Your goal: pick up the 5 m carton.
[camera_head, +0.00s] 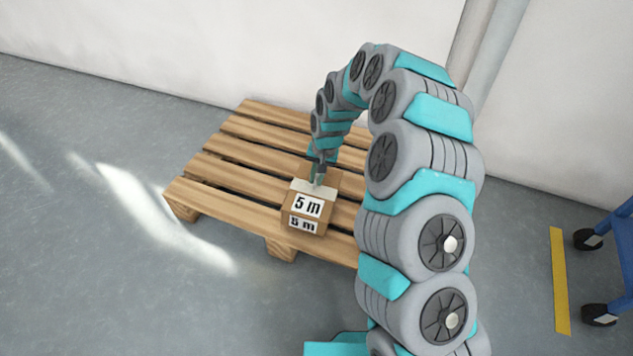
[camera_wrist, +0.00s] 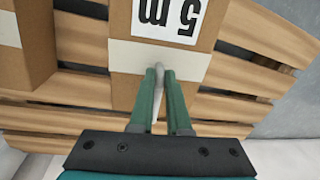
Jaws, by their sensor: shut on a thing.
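The 5 m carton (camera_head: 291,221) is a brown box with a pale tape strip across its top and white "5 m" labels on its top and front. It sits on the pallet near its front edge. It also shows in the wrist view (camera_wrist: 121,22), with its label upside down. My gripper (camera_head: 318,181) reaches down to the carton's top from above. In the wrist view my gripper's green fingers (camera_wrist: 159,75) are close together at the tape strip, shut on a narrow pale part at the carton's top. I cannot see clear space under the carton.
The wooden pallet (camera_head: 221,171) has bare slats to the left of the carton. Another brown carton (camera_wrist: 38,40) stands beside it in the wrist view. A white wall is behind. A blue wheeled cart (camera_head: 622,240) and yellow floor stripe (camera_head: 559,280) are at right.

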